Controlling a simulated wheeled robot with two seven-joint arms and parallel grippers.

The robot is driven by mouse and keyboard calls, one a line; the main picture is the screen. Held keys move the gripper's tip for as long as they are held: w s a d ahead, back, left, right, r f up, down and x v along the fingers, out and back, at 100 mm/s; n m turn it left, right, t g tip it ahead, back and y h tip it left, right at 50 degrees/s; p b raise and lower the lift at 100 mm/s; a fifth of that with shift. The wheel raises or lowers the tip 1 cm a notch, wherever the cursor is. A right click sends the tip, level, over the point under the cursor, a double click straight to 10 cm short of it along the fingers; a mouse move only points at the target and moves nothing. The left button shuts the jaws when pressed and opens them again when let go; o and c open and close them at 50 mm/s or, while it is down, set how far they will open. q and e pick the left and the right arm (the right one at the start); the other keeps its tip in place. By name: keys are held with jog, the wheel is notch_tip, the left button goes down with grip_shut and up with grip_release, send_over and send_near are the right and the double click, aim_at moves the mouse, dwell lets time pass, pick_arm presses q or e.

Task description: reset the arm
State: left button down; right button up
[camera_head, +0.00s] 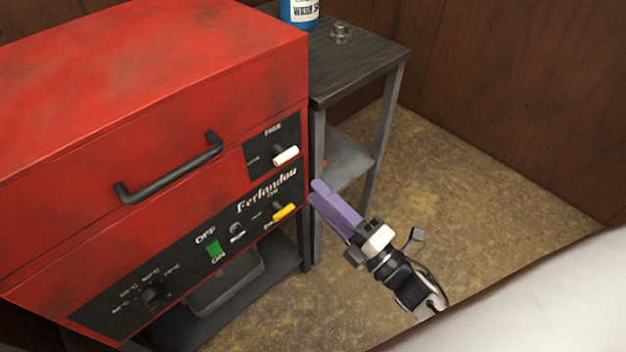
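My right gripper (318,191) shows in the head view, right of centre, with purple fingers pointing up and left. Its fingertips are close to the right front edge of a red machine (150,100). The two fingers lie close together, and no object shows between them. Whether a narrow gap remains is hard to tell at this angle. My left gripper is not in view.
The red machine has a black handle (170,172), a white lever (286,155), a yellow lever (284,212) and a green switch (215,250). A side table (355,65) holds a blue bottle (299,12) and a metal nut (341,32). Open floor (480,190) lies to the right.

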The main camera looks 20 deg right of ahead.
jog(key=s+a+f+m+g+h, duration=0.3)
jog(key=s+f+m+g, duration=0.7)
jog(key=s+f+m, duration=0.5)
jog(key=f+m+h, duration=0.1)
jog(key=m, duration=0.4)
jog(key=shift+a+f, duration=0.15)
jog(key=shift+f, duration=0.25)
